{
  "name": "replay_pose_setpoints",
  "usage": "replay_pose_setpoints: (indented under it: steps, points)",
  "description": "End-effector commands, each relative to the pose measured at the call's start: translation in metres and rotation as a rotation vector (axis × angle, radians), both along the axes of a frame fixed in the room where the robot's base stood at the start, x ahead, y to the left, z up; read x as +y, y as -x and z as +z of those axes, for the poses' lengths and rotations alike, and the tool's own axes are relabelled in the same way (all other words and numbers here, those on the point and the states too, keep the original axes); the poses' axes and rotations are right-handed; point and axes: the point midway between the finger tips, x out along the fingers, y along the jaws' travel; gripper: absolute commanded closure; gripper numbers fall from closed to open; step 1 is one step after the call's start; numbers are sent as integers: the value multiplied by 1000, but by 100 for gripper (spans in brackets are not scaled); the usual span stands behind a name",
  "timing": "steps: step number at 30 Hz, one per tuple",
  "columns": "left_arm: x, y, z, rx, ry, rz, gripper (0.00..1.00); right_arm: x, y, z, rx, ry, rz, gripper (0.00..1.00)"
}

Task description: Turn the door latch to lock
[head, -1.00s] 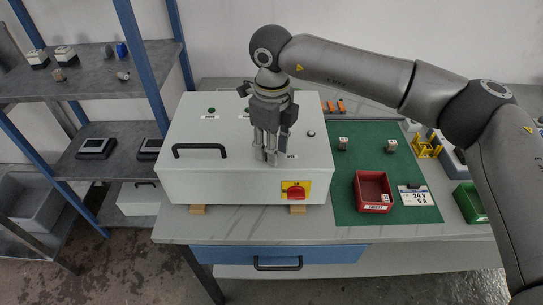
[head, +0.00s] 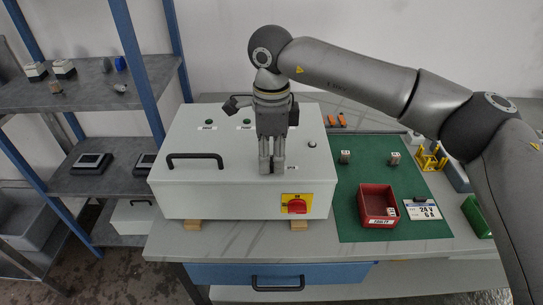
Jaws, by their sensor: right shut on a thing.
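The light grey cabinet (head: 215,200) sits on the bench on wooden blocks, its lid facing up. The lid carries a black bar handle (head: 195,158) at left and a small label (head: 292,167) beside my fingertips. My right gripper (head: 272,168) points down at the lid, right of the handle. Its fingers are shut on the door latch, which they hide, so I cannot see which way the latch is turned. A red rotary switch on a yellow plate (head: 297,204) is on the cabinet's front. My left gripper is not in view.
Labelled green buttons (head: 209,122) and a dark round knob (head: 312,144) are on the lid. A red bin (head: 377,204) and a "24 V 6 A" card (head: 423,210) lie on the green mat (head: 366,158). Blue-framed shelves (head: 110,88) stand at left.

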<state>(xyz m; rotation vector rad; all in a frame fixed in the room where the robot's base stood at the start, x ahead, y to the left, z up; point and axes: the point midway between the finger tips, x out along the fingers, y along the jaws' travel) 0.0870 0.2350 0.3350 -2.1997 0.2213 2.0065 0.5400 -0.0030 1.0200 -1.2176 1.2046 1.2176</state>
Motion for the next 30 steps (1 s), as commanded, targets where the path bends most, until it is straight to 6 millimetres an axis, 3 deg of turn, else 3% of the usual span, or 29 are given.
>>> replay_pose_setpoints:
  steps: [11,12,16,26,30]
  points:
    - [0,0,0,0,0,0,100,0,-1,1,-3,-1,5,94]
    - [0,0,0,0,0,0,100,0,-1,1,-3,-1,5,66]
    - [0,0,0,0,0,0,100,0,0,1,-3,-1,4,49]
    - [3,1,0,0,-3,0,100,0,0,2,-1,0,3,48]
    - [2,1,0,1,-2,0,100,1,-1,14,-3,-2,4,48]
